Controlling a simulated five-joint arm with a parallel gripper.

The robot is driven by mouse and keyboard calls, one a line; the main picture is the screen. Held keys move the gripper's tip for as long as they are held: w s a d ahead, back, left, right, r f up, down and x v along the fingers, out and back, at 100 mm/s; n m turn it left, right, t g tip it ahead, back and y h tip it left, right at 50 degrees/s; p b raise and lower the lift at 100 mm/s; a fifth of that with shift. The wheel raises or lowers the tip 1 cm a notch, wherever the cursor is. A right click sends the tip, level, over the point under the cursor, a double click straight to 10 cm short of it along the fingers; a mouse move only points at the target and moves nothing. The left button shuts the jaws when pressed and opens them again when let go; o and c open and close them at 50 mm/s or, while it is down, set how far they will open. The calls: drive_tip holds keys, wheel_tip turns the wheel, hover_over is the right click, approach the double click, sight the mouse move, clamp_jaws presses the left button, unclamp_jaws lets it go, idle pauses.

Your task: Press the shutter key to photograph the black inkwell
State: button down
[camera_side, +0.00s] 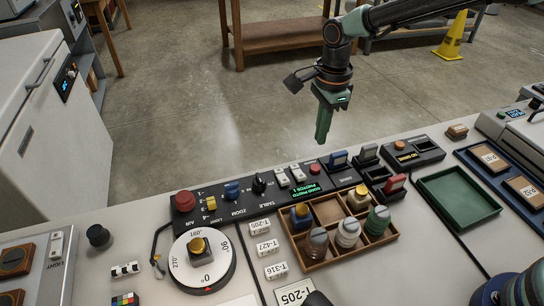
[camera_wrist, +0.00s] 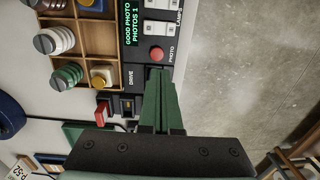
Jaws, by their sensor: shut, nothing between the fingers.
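The shutter key is a round red button marked PHOTO (camera_wrist: 157,54) on the black control panel; it also shows in the side view (camera_side: 315,168). My gripper (camera_side: 322,140) is shut and empty, pointing down above the panel's far edge, apart from it. In the wrist view its fingertips (camera_wrist: 155,75) appear just below the red button. A dark, square-bodied piece with a brass top (camera_side: 198,248), seemingly the black inkwell, stands on the white turntable (camera_side: 180,270). The panel's green display (camera_side: 305,188) reads GOOD PHOTO, PHOTOS 1.
A wooden tray (camera_side: 345,256) holds several stoppered pieces and has an empty compartment. Red, yellow and blue controls sit along the panel's left. Blue and red switches (camera_side: 395,184) stand to the button's right. A green tray (camera_side: 458,197) lies farther right.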

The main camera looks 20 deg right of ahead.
drive_tip(key=shift+r, duration=2.6)
drive_tip(key=shift+d, duration=0.1)
drive_tip(key=s+d+r+n+t, duration=0.2)
drive_tip(key=s+d+r+n, duration=0.6)
drive_tip(key=d, duration=0.3)
drive_tip(key=s+d+n+t, duration=0.3)
drive_tip(key=s+d+n, duration=0.4)
drive_tip(key=n, duration=0.3)
drive_tip(key=shift+s+r, duration=0.35)
drive_tip(key=shift+s, duration=0.55)
